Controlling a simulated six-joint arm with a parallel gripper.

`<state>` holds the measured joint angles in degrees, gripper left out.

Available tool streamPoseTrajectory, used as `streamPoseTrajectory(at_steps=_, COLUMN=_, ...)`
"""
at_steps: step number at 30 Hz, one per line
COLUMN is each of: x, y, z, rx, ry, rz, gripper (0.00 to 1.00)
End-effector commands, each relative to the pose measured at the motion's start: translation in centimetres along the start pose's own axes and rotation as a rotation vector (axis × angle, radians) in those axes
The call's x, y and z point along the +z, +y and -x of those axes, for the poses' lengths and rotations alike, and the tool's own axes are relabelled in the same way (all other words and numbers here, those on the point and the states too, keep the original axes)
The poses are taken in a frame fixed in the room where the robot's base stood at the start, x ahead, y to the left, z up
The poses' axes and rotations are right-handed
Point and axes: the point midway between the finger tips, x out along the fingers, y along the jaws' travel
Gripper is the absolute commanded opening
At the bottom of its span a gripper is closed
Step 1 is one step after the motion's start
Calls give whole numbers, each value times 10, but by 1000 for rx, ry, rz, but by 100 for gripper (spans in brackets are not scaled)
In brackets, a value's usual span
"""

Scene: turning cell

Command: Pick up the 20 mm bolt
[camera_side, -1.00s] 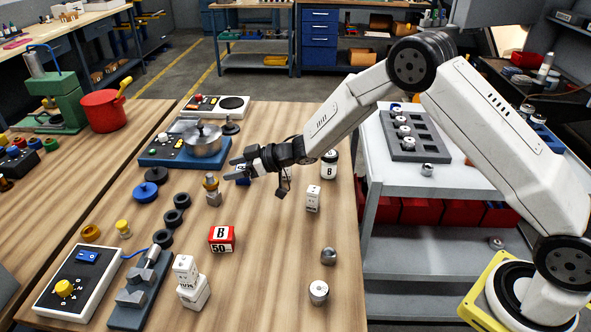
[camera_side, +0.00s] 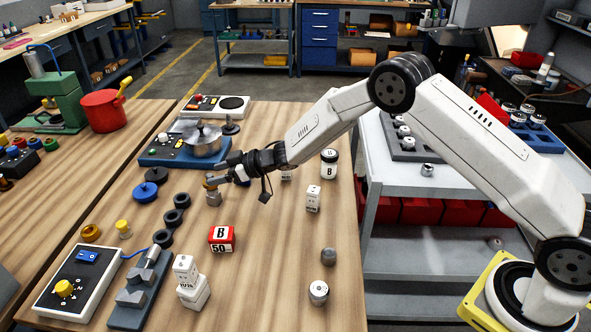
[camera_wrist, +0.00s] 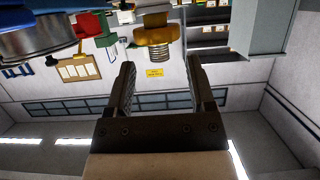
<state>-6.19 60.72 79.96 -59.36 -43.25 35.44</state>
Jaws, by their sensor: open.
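In the wrist view the brass piece (camera_wrist: 155,32) shows a wide collar and a ribbed, thread-like part, seen upside down. I cannot read its size. My gripper (camera_side: 213,182) reaches in from the right, nearly level, with its tips at the brass piece in the side view. In the wrist view my gripper (camera_wrist: 158,75) is open and empty, and the brass piece shows beyond the fingertips, roughly between them.
A silver pot (camera_side: 203,141) on a blue unit stands just behind. A blue knob-like piece (camera_side: 145,191) and black rings (camera_side: 173,218) lie to the left. A red box marked B (camera_side: 222,239) is in front. White blocks (camera_side: 313,199) stand to the right. Bench between is clear.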

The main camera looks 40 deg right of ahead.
Motion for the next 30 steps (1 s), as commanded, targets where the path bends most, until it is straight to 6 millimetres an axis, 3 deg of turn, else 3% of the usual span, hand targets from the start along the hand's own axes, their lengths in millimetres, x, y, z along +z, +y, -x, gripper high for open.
streamPoseTrajectory(at_steps=10, x=2, y=0, z=-28, rx=0, ry=-1, rz=-1, gripper=70)
streamPoseTrajectory(at_steps=28, x=2, y=0, z=-30, rx=1, ry=-1, rz=-1, gripper=70)
streamPoseTrajectory(at_steps=29, x=1, y=0, z=-30, rx=1, ry=-1, rz=-1, gripper=67)
streamPoseTrajectory(at_steps=30, x=2, y=0, z=-30, rx=1, ry=-1, rz=-1, gripper=54)
